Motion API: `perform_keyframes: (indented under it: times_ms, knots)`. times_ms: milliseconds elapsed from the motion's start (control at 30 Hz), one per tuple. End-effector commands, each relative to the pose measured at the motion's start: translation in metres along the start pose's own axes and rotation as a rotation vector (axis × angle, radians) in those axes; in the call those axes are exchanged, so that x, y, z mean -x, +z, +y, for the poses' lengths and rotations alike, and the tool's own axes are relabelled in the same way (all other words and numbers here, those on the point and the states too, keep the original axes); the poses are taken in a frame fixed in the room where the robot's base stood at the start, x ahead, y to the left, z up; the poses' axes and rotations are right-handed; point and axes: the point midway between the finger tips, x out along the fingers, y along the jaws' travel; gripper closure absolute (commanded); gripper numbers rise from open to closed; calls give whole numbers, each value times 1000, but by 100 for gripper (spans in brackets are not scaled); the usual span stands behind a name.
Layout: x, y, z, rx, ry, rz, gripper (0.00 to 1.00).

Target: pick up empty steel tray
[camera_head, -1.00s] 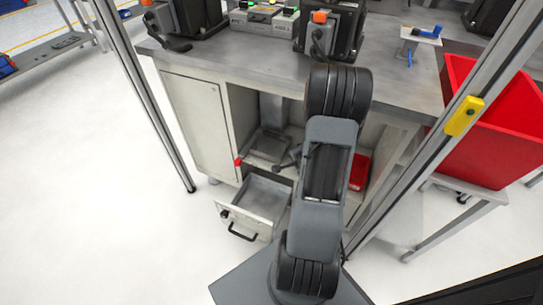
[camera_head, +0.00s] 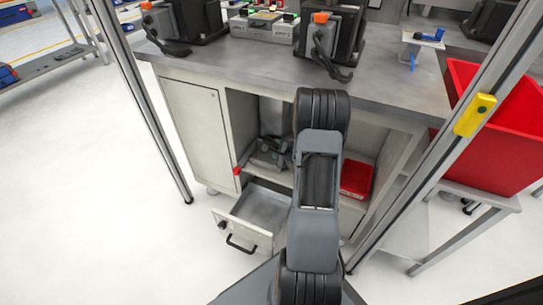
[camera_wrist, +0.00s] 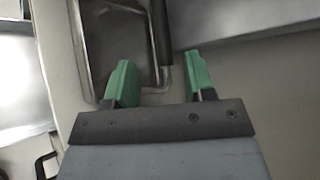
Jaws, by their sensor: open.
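The steel tray (camera_wrist: 118,45) shows at the top of the wrist view. It is a shallow grey metal pan with a raised rim, and no contents show in its visible part. My gripper (camera_wrist: 162,78) has two green fingers spread apart with nothing clamped between them. The left finger overlaps the tray's lower part and the right finger lies beyond its right rim. The tray's right rim and a dark bar beside it lie between the fingers. In the head view my wrist is inside the open cabinet bay, and I cannot make out the tray clearly there.
An open drawer (camera_head: 262,212) juts out below the bay. A red box (camera_head: 356,179) sits on the shelf at right. The worktop (camera_head: 385,92) overhangs the bay. Metal posts and a red bin (camera_head: 490,145) flank the area at right.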

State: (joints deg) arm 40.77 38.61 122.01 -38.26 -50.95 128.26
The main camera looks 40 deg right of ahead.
Motion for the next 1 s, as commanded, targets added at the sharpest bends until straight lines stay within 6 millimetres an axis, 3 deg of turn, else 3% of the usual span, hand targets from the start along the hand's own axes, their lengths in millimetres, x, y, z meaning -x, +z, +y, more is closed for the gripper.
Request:
perform_keyframes:
  times_ms: [167,533,867,1000]
  knots:
    - [-9,-1,1,1,0,0,50]
    - [-53,-5,-1,2,0,0,50]
    - [-58,-4,-3,1,1,1,50]
    - [-58,-4,-3,1,1,1,62]
